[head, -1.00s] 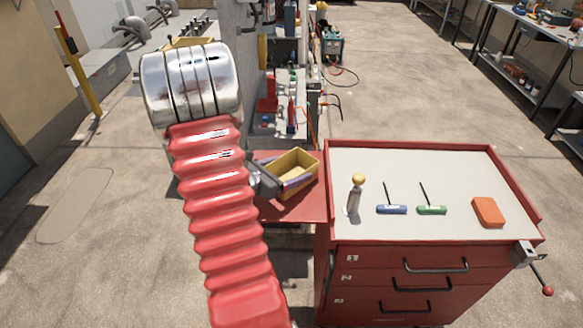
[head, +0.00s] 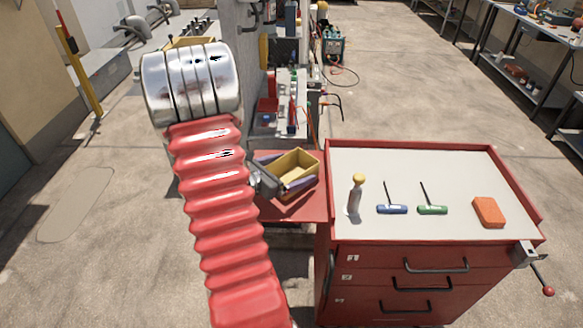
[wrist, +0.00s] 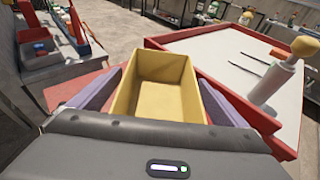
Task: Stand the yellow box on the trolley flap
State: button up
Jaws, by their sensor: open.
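The yellow box (head: 293,168) is an open-topped, empty bin. It stands upright on the red trolley flap (head: 300,208), at the left side of the trolley. My gripper (head: 280,172) is at the box, with one purple-grey finger along each side. In the wrist view the box (wrist: 154,85) sits between the two fingers of my gripper (wrist: 160,98), which are apart. The box's underside is hidden, and so is part of the flap behind my arm.
The trolley top (head: 400,165) holds a yellow-knobbed tool (head: 354,197), a blue-handled tool (head: 392,209), a green-handled tool (head: 432,210) and an orange block (head: 488,212). A raised red rim edges the top. Shelves (head: 285,105) stand behind the flap.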

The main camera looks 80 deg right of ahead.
jog(key=v, duration=1.2)
dwell(0.7)
jog(key=shift+a+r+m, duration=0.25)
jog(key=shift+a+m, duration=0.05)
jog(key=w+a+r+m+t+y, duration=0.3)
jog(key=a+r+t+y, duration=0.1)
jog(key=a, duration=1)
jog(key=w+a+r+m+t+y, duration=0.4)
jog(key=a+r+t, duration=0.1)
jog(key=a, duration=0.9)
jog(key=w+a+r+m+t+y, duration=0.4)
jog(key=a, duration=1.1)
jog(key=shift+r, duration=0.25)
jog(key=shift+w+a, duration=0.15)
